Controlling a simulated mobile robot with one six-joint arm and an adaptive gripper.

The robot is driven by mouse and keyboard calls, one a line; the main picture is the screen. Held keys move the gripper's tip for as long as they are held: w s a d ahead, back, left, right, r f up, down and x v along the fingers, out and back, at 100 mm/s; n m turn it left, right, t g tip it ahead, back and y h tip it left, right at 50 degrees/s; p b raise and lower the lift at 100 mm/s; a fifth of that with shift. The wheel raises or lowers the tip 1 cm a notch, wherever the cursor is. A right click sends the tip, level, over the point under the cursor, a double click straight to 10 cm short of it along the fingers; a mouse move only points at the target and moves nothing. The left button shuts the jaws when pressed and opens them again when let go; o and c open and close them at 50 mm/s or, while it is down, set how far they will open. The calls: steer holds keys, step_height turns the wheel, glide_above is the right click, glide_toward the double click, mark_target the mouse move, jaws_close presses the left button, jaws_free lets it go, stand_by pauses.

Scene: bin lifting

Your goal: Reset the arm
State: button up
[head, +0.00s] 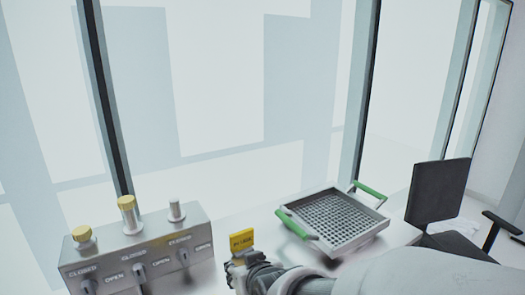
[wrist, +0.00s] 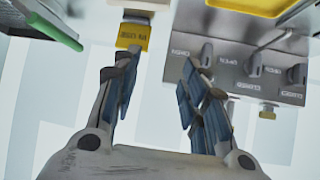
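My gripper (head: 238,265) is low in the middle of the head view, with my arm running off to the lower right. In the wrist view my gripper (wrist: 161,58) has its two blue-padded fingers spread apart, with nothing between them. A small yellow block with dark lettering (head: 241,240) shows just above my gripper in the head view. The yellow block (wrist: 133,37) also shows at the left fingertip in the wrist view; I cannot tell whether they touch.
A grey metal tray with a grid floor (head: 335,222) and green handles stands on the white table to the right. A grey valve panel (head: 140,248) with levers and OPEN and CLOSED labels is at the left. A black office chair (head: 440,205) is at the far right.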

steer(key=s+d+r+m+g+h, duration=0.1)
steer(key=s+d+m+g+h, duration=0.1)
steer(key=s+d, duration=0.7)
steer(key=s+d+r+m+g+h, duration=0.2)
steer(key=s+d, duration=0.8)
steer(key=s, duration=0.5)
steer(key=shift+s+g, duration=0.15)
steer(key=shift+g, duration=0.45)
steer(key=shift+a+m, duration=0.1)
steer(key=shift+m, duration=0.2)
steer(key=shift+c, duration=0.6)
